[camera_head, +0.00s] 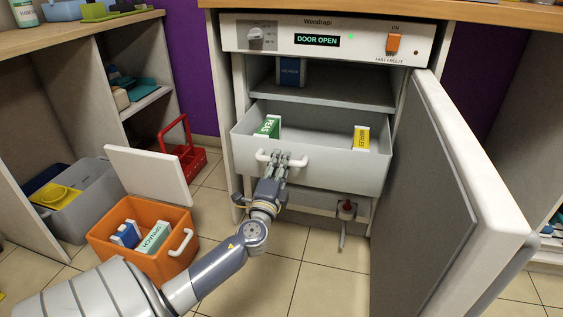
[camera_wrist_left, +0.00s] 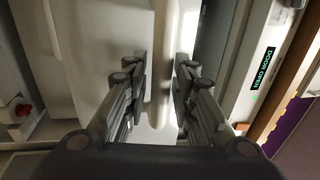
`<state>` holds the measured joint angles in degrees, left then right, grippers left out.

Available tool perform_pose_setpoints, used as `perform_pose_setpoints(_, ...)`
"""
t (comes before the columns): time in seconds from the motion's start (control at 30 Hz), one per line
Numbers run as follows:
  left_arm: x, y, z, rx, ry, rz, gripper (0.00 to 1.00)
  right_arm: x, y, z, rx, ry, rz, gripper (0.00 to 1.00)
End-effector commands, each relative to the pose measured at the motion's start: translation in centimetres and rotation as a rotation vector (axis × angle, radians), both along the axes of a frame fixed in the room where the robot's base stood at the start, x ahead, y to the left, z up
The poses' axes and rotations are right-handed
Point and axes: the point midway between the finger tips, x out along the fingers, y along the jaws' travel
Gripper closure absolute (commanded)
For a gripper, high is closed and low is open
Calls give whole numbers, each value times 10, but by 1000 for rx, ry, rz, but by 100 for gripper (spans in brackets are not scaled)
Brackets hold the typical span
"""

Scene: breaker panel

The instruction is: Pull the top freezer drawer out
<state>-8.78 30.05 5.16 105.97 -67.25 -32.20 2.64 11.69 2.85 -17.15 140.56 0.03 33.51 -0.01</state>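The freezer drawer (camera_head: 335,174) is a light grey open box. It stands partly out of the cabinet, below a grey shelf. Inside it a green-and-white PEAS box (camera_head: 268,127) and a yellow-and-white WAFFLES box (camera_head: 361,138) stand near opposite sides. My left gripper (camera_head: 281,157) is at the white bar handle (camera_head: 302,162) on the drawer's front. My right gripper is not in view.
The freezer door (camera_head: 435,190) stands open at the right. A blue box (camera_head: 290,71) sits on the shelf above. An orange bin (camera_head: 139,263) with its white lid raised stands on the floor at the left, near a red caddy (camera_head: 186,158). Tiled floor (camera_head: 320,270) lies clear before the drawer.

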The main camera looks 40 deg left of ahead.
Motion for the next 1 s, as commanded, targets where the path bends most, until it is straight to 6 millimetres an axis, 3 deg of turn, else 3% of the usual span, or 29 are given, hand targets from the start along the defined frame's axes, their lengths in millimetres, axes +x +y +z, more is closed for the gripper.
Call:
perform_pose_setpoints(0.5,-80,-44,-19,-3,4,1,75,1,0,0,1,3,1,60)
perform_pose_setpoints(0.7,-94,-51,-21,-1,3,1,75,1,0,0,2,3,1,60)
perform_pose_setpoints(1.0,-96,-53,-21,0,1,0,75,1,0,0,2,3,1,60)
